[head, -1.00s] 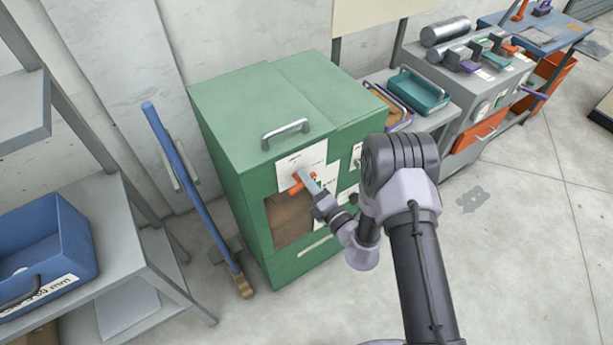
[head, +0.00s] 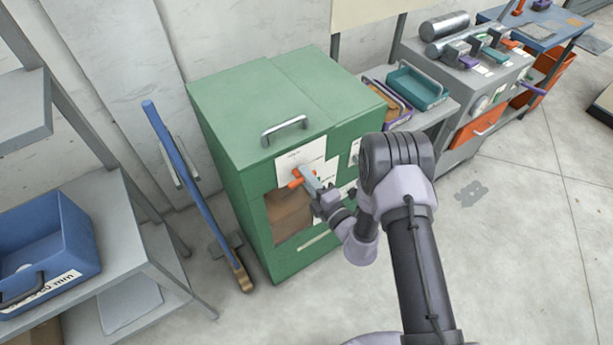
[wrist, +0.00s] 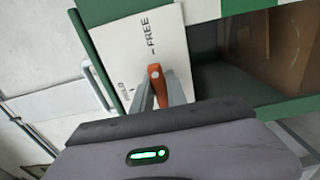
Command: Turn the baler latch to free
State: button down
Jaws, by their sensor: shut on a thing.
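The baler (head: 240,120) is a green cabinet with a handle on its lid. Its orange latch (head: 294,184) sits on a white label plate on the front, above an opening with brown contents. My gripper (head: 306,176) is at the latch, shut on it. In the wrist view, the latch (wrist: 154,74) shows as an orange end between the two grey fingers (wrist: 158,88). The label plate (wrist: 145,40) reads FREE with a tick mark just above that end; a second, smaller word is to its left. The fingers and wrist hide the rest of the latch.
A blue-handled tool (head: 190,185) leans between the baler and a grey shelf (head: 110,235) with a blue bin at left. A bench with trays (head: 418,88) and a grey machine (head: 490,75) stand at right.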

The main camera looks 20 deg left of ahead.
jog(key=shift+s+f, duration=0.1)
jog(key=c, duration=1.4)
grip_release()
jog(key=shift+o, duration=0.2)
jog(key=p+v, duration=0.2)
jog(key=v, duration=1.5)
jog(key=shift+d, duration=0.2)
